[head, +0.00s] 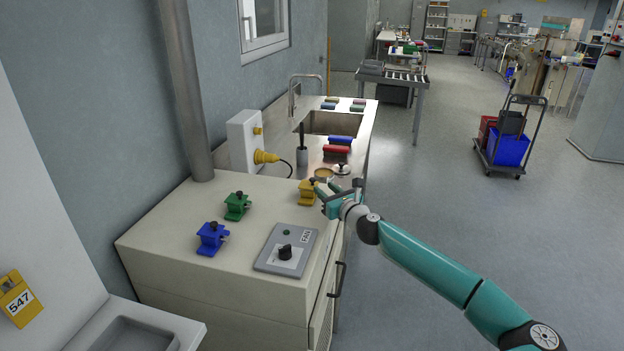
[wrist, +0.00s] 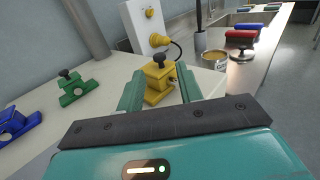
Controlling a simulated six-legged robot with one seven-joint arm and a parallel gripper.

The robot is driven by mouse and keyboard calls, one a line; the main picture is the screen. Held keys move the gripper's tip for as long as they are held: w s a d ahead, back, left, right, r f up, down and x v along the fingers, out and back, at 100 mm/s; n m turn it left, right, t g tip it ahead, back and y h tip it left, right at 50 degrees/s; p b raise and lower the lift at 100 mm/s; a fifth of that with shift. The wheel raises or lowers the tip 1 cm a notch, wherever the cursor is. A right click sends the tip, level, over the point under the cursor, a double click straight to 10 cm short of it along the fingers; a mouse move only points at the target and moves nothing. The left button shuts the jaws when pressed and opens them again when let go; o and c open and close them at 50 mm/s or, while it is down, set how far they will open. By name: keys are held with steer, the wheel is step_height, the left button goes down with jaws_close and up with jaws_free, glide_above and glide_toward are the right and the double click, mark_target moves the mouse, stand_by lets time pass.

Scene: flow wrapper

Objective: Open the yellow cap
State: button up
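A yellow block-shaped fixture (head: 306,194) with a black knob on top stands near the far right corner of the beige cabinet top. It also shows in the wrist view (wrist: 158,82). I cannot tell which part of it is a cap. My gripper (head: 322,187) is right beside the fixture. In the wrist view my gripper (wrist: 160,71) has its two green fingers apart, with the fixture showing between them. I cannot tell whether a finger touches it. The fixture's lower part is partly hidden in the head view.
Similar green (head: 236,206) and blue (head: 212,238) fixtures and a grey knob panel (head: 287,249) share the cabinet top (head: 165,235). Behind stand a white box (head: 243,140) with a yellow plug (head: 264,157) and cord, and an open tin (wrist: 214,60).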

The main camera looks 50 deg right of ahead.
mark_target(314, 180)
steer(key=x, duration=0.8)
steer(key=shift+w, duration=0.15)
jaws_close()
